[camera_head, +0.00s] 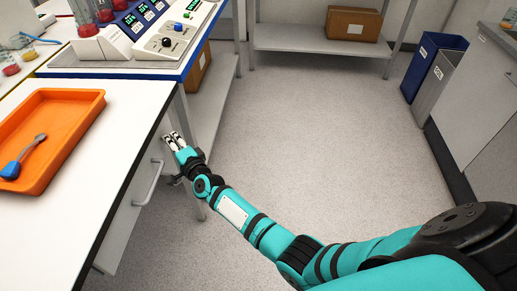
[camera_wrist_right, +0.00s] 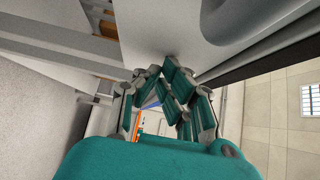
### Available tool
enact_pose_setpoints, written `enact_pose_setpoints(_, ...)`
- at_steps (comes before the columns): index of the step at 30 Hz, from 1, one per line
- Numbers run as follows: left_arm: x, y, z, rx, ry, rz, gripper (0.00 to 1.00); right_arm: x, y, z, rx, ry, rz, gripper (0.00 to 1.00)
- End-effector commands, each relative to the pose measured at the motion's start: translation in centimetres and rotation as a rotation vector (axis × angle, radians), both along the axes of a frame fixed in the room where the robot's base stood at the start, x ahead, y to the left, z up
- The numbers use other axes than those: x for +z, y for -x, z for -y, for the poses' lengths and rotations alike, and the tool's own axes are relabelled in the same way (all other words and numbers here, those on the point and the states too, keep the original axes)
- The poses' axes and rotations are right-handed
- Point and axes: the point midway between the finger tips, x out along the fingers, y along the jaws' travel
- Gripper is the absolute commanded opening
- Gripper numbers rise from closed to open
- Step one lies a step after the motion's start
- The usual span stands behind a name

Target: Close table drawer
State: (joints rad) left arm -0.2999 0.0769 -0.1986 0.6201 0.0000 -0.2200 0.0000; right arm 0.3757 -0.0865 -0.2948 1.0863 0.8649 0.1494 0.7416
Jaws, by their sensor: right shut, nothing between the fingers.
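The white table's drawer (camera_head: 128,213) shows its pale front below the table edge. A grey bar handle (camera_head: 149,183) sticks out from it. From this angle I cannot tell how far the drawer stands out. My right gripper (camera_head: 173,141) is shut and empty, beside the far end of the drawer front, past the handle. In the right wrist view the fingers (camera_wrist_right: 175,85) are together close to a pale panel (camera_wrist_right: 155,30), with the curved grey handle (camera_wrist_right: 235,18) at the upper right. Whether the fingertips touch the panel is unclear. My left gripper is out of view.
The white table top (camera_head: 95,150) carries an orange tray (camera_head: 62,143) with a blue scoop (camera_head: 22,155). A blue-edged bench (camera_head: 120,62) with instruments stands behind. Bins (camera_head: 433,65) are at the far right. The grey floor (camera_head: 320,130) in between is clear.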

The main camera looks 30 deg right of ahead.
Motion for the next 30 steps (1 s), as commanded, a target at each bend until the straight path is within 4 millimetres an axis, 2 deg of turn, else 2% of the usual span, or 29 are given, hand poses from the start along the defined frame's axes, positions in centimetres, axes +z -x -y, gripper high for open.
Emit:
enact_pose_setpoints(3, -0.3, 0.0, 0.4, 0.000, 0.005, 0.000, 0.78, -0.1, -0.3, -0.4, 0.000, 0.000, -0.001, 0.00)
enact_pose_setpoints(18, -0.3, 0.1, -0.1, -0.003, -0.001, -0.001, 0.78, 0.0, -0.4, -0.8, 0.004, 0.000, -0.002, 0.00)
enact_pose_setpoints(30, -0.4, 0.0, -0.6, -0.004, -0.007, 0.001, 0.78, -0.1, -0.3, -0.4, 0.003, 0.000, -0.001, 0.00)
